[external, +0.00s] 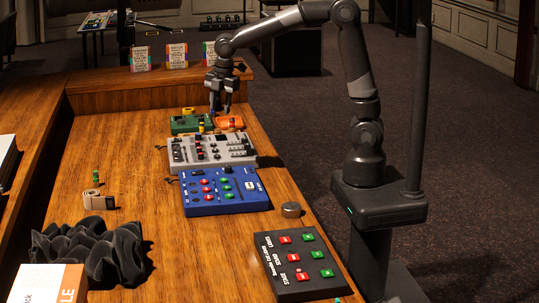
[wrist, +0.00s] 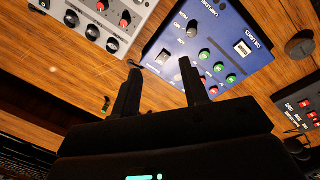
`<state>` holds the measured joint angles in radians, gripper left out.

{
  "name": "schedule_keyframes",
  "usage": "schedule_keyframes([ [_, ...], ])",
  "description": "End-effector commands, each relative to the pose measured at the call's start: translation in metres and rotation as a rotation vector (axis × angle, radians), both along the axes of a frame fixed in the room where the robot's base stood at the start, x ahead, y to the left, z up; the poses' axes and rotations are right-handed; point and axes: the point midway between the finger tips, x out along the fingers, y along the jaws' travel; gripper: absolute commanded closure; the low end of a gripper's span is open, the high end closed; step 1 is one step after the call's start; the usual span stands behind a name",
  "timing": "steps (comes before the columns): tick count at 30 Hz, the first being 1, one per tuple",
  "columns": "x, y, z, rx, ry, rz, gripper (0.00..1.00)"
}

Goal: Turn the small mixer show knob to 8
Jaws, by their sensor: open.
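My gripper (external: 221,106) is open and points down at the far end of the desk, above or close to a green box (external: 184,125) and an orange box (external: 229,123). In the wrist view its two fingers (wrist: 160,64) are apart with nothing between them. A grey mixer (external: 238,157) with knobs and sliders lies nearer on the desk; part of it shows at the upper left of the wrist view (wrist: 137,15). A blue box (external: 234,204) with a grey knob and red and green buttons lies nearer still. The show knob's label cannot be read, so I cannot tell which knob it is.
A black box with red and green buttons (external: 270,251) and a round dark puck (external: 291,210) lie at the near right. Crumpled dark foam (external: 95,250) and a beige tape roll (external: 94,200) are on the left. Three cards (external: 177,56) stand behind my gripper.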

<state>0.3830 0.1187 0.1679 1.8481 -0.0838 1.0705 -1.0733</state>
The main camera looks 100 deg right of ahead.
Motion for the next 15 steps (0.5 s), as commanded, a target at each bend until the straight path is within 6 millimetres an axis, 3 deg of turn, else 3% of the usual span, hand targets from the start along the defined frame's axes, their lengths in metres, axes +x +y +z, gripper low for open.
schedule_keyframes([
  [6, 0.043, -0.048, -0.045, 0.034, 0.09, 0.183, 0.59],
  [15, 0.069, -0.087, -0.085, 0.076, 0.14, 0.337, 0.59],
])
